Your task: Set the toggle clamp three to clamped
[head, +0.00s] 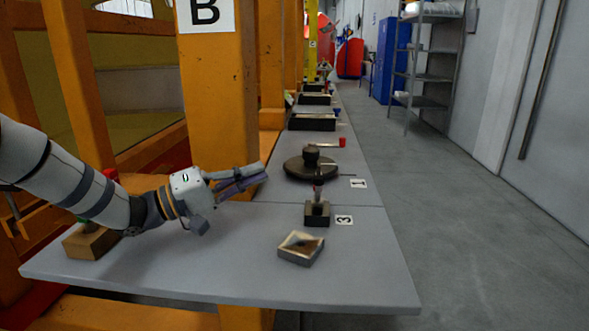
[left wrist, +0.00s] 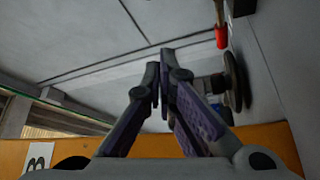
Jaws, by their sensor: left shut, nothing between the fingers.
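Toggle clamp three (head: 317,213) is a small dark block with an upright, red-marked lever, standing on the grey table beside the label "3" (head: 344,220). My left gripper (head: 264,172) reaches in from the left, its fingers shut and empty. It is above the table, to the left of and beyond the clamp, apart from it. In the left wrist view the closed fingertips (left wrist: 160,72) meet with nothing between them. I cannot make out clamp three in that view. My right gripper is not in view.
A dark round wheel (head: 306,168) with a red-ended handle stands behind the clamp near the label "1" (head: 358,183). A small open box (head: 301,248) lies in front. A wooden block (head: 91,242) sits at the left. An orange post (head: 218,90) rises behind my gripper.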

